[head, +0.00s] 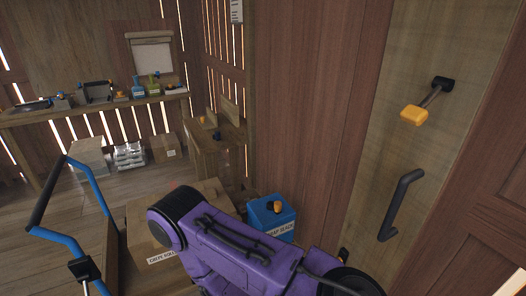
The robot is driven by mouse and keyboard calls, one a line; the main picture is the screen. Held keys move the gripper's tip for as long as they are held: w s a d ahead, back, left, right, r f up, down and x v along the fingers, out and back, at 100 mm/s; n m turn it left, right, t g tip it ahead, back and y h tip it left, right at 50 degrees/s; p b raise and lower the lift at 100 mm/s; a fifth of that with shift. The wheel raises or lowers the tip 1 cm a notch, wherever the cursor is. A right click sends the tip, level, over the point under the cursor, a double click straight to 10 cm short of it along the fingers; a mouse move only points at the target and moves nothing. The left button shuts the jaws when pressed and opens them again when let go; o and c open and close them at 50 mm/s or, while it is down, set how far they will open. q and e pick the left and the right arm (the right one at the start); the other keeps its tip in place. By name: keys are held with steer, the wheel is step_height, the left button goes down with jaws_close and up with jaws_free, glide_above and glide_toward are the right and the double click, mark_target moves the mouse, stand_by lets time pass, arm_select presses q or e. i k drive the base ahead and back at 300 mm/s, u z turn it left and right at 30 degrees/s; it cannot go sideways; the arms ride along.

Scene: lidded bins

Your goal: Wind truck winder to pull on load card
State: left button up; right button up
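A blue-framed truck (72,245) with a black handle bar stands at the lower left. A black block (83,268) with a thin metal rod sits on its frame; it looks like the winder, and its lower part is cut off by the picture edge. A cardboard box (140,215) with a white label stands right of the frame, partly hidden by my purple arm. I cannot tell whether it rests on the truck. No load card can be made out for sure. Neither gripper shows; only a purple arm link of mine crosses the lower middle.
A blue bin (286,222) with a white label and an orange-and-black item on top stands right of the box. A crank with an orange knob (414,115) and a black handle (400,205) are on the right panel. A shelf (100,105) with small items runs behind.

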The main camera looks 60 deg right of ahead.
mark_target(275, 206)
steer(key=k, duration=0.9)
steer(key=z, duration=1.55)
steer(key=i, duration=0.5)
steer(key=z, duration=0.05)
steer(key=k, duration=0.5)
steer(key=u, duration=1.5)
steer(key=i, duration=1.6)
steer(key=z, duration=2.9)
